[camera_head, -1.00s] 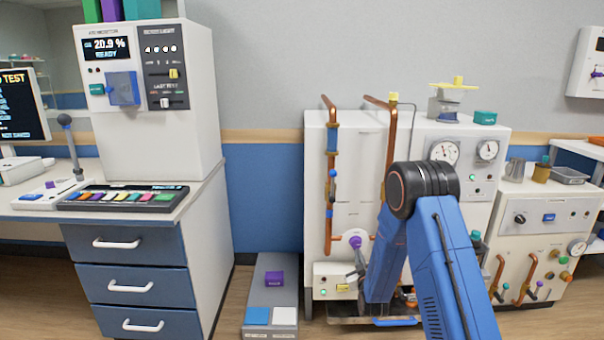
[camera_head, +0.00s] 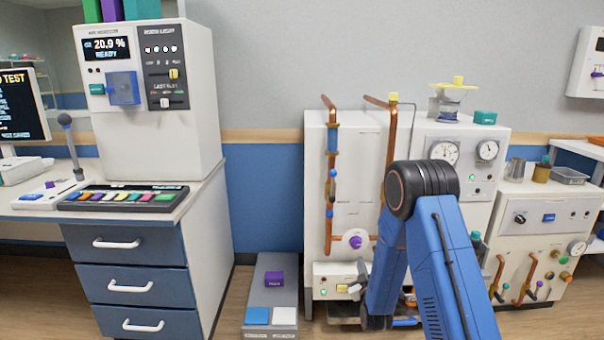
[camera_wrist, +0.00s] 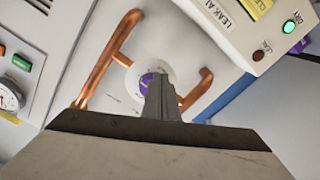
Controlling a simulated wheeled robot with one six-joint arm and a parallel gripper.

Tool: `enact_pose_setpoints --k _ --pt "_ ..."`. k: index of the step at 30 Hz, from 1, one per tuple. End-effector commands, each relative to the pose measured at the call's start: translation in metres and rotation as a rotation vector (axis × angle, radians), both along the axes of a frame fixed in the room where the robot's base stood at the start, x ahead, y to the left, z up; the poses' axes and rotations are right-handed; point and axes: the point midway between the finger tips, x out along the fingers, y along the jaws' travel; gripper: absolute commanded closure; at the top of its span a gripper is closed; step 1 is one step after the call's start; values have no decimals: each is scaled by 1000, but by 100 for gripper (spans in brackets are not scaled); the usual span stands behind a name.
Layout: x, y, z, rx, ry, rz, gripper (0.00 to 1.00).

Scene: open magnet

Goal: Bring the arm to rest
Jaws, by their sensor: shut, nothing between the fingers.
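My blue arm (camera_head: 447,265) is bent in front of the white pipe cabinet (camera_head: 345,180), with its black elbow joint on top and its forearm running down. My gripper (camera_head: 359,275) is low by the cabinet's front, partly hidden by my forearm in the head view. In the wrist view my gripper (camera_wrist: 160,82) has its grey fingers together and empty. They overlap a purple knob (camera_wrist: 147,81) in the picture. I cannot tell the gap between them. The same purple knob (camera_head: 355,242) shows in the head view, above my gripper.
Copper pipes (camera_wrist: 107,62) run close around the knob. The leak alarm box (camera_wrist: 252,32) has a green light lit. A low grey box (camera_head: 272,298) with a purple block stands left of the cabinet. A drawer desk (camera_head: 132,245) is farther left.

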Motion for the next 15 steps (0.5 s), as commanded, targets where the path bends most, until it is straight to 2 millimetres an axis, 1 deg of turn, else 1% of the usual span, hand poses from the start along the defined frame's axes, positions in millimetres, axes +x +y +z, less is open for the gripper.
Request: enact_pose_setpoints --k 3,6,15 --pt "-10 0 0 0 0 0 100" --pt "-15 0 0 0 1 0 100" --pt "-16 0 0 0 0 0 100"
